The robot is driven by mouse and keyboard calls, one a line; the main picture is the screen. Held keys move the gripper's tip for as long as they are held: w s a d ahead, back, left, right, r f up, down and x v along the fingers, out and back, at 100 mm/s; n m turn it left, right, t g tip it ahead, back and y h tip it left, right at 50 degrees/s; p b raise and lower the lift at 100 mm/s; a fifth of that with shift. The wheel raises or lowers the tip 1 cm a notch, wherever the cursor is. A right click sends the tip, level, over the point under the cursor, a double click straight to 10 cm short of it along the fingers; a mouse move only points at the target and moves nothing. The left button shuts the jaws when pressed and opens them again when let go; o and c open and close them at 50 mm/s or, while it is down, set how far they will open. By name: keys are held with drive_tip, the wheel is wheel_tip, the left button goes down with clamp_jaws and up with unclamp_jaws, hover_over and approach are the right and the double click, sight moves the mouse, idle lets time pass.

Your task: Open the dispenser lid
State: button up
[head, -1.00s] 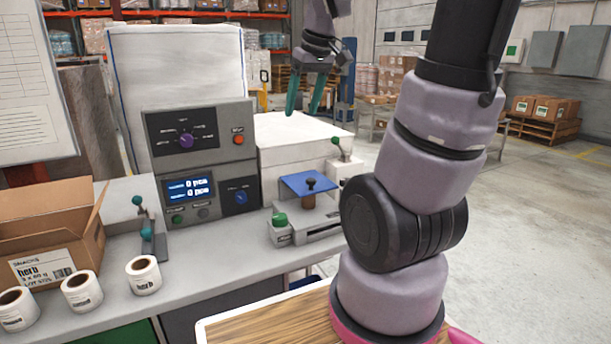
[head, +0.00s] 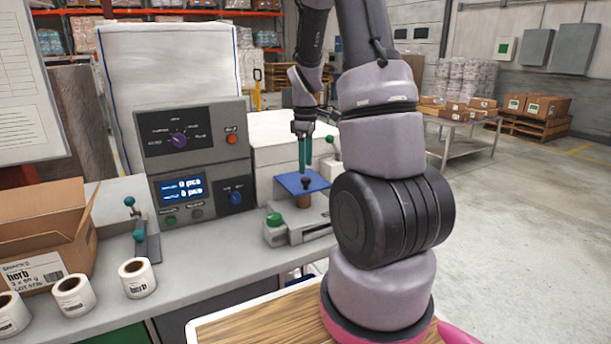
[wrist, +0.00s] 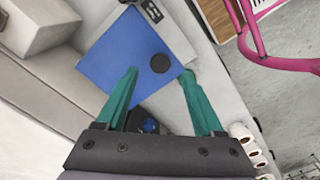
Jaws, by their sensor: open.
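A blue square plate (head: 287,183) sits on a grey device (head: 310,226) on the counter; it seems to be the dispenser lid, lying flat. A dark round knob (head: 306,182) with a brown piece (head: 303,201) below it stands at the plate. In the wrist view the knob (wrist: 160,63) shows as a dark disc over the blue plate (wrist: 115,55). My gripper (head: 304,165) points down above the plate with its teal fingers. In the wrist view my gripper (wrist: 158,73) is open and empty, its fingertips on either side of the knob's line. The height gap is unclear.
A grey control box (head: 197,150) with dials and a display stands left of the device. A green button (head: 274,219) is at the device's front. White label rolls (head: 137,277) and an open carton (head: 40,235) are on the left. A white box (head: 265,160) stands behind.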

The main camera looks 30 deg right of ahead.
sight(306, 178)
drive_tip(key=shift+f, duration=2.3)
drive_tip(key=shift+c, duration=0.2)
clamp_jaws()
